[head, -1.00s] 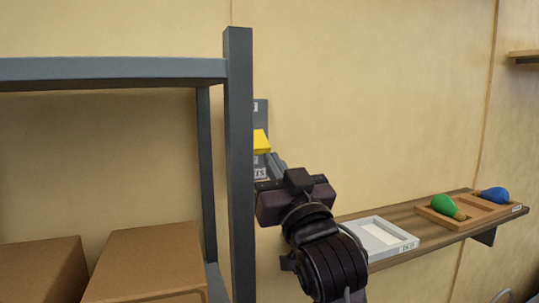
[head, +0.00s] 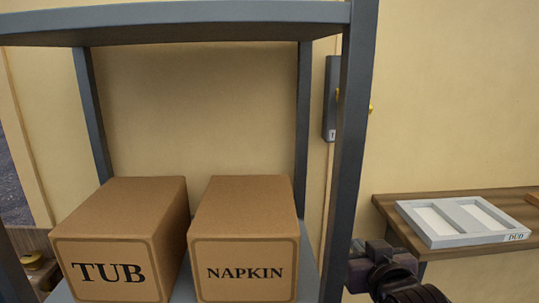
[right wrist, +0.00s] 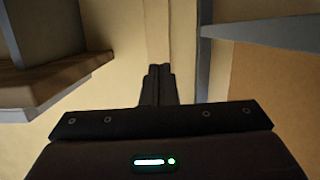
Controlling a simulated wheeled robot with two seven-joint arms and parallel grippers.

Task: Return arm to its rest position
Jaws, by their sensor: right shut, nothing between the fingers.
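My right gripper (right wrist: 159,71) is shut and empty; in the right wrist view its two dark fingers lie together, pointing at the tan wall. In the head view my right arm (head: 390,275) shows at the bottom, right of the grey rack post, with the fingertips hidden or too unclear to make out. It is apart from the wall switch box and below it. My left gripper is not in view.
A grey rack (head: 358,130) holds a TUB carton (head: 112,270) and a NAPKIN carton (head: 245,272). A grey wall box (head: 330,100) with a yellow part is half behind the post. A wooden shelf (head: 395,205) at right bears a DUD tray (head: 450,240).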

